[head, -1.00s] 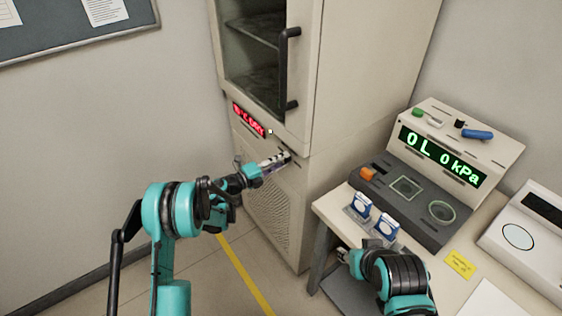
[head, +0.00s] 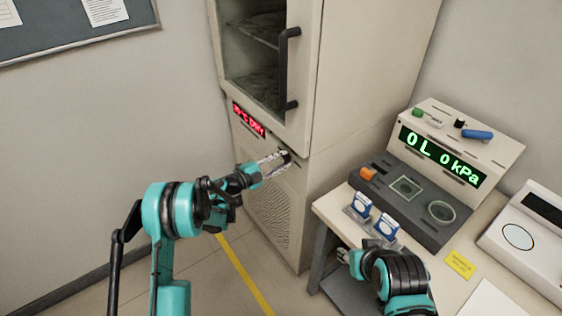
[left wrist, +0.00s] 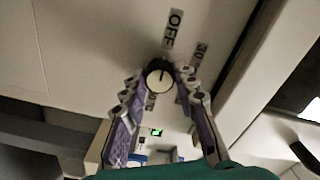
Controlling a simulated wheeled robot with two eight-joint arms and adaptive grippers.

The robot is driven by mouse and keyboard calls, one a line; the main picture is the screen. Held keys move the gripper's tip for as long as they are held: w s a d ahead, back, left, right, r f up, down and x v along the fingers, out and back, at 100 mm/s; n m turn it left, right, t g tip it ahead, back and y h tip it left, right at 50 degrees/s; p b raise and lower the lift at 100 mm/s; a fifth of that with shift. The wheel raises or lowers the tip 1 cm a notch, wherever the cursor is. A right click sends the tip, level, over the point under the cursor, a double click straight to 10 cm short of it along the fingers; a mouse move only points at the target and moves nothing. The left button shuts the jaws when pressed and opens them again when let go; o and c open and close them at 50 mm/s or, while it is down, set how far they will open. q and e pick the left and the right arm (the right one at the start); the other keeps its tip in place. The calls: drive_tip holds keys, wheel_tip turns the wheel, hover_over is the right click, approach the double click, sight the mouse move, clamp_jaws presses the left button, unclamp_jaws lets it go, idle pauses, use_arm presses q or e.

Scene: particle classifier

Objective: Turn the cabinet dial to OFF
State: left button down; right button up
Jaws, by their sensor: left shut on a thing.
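The cabinet (head: 262,195) stands at the back, with its dial on the front below the red display. In the left wrist view the black dial (left wrist: 159,74) has a light rim and a white pointer line. An OFF label (left wrist: 173,29) is above it, a 30 label (left wrist: 200,52) is to the right, and another label below is partly hidden. The pointer points roughly up, toward OFF; its exact alignment is unclear. My left gripper (head: 279,163) is shut on the dial, one finger on each side. In the head view it hides the dial. My right gripper (head: 343,256) is by the table's front edge, its fingers partly hidden.
A red display (head: 249,120) and a black door handle (head: 288,68) are above the dial. The table at right holds a grey device (head: 400,205), a green-lit display (head: 440,157) and two blue-and-white items (head: 374,216). Floor is clear left of the cabinet.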

idle(0.4)
use_arm(q)
drive_tip(key=c, duration=1.2)
unclamp_jaws()
drive_tip(key=shift+w, duration=0.1)
drive_tip(key=shift+o, duration=0.2)
drive_tip(key=v, duration=1.2)
